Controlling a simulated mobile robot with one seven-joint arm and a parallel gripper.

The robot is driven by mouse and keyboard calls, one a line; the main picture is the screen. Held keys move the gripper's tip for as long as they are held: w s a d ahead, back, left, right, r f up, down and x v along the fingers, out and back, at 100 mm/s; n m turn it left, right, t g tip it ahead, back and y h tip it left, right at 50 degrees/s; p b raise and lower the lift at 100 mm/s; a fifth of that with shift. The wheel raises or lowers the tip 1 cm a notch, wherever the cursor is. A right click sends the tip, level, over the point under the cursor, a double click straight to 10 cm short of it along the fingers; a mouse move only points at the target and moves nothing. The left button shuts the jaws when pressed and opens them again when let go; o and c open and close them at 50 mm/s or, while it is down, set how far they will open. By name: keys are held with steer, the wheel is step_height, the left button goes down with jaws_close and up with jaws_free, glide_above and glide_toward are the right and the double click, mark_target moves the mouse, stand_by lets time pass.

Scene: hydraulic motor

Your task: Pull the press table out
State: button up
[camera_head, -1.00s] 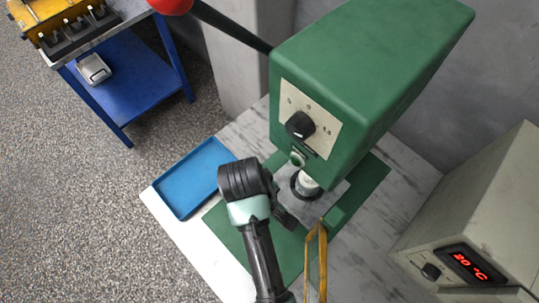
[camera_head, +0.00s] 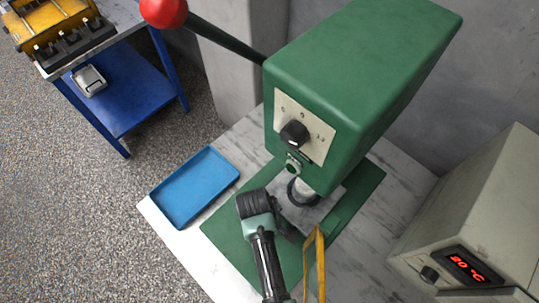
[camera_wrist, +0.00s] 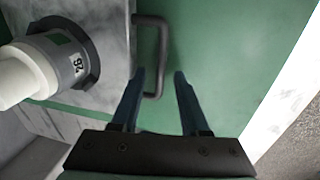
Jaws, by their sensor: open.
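The press table (camera_head: 322,213) is a grey metal plate on the green base of the press (camera_head: 360,85), under its ram. In the wrist view the press table (camera_wrist: 112,20) fills the upper left, with a dark U-shaped handle (camera_wrist: 163,50) on its right edge. A grey and white cylindrical part (camera_wrist: 62,62), marked 26, sits on it in a dark ring. My gripper (camera_wrist: 160,75) is open, with one finger on each side of the handle's outer bar in the picture. The bar is not clamped. In the head view the handle and fingertips are hard to make out.
A blue tray (camera_head: 195,187) lies left of the press on the marble-like bench. A yellow strip-like object (camera_head: 315,262) stands in front of the base. The press lever has a red knob (camera_head: 163,12).

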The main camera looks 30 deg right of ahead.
jaws_close()
stand_by(1.4)
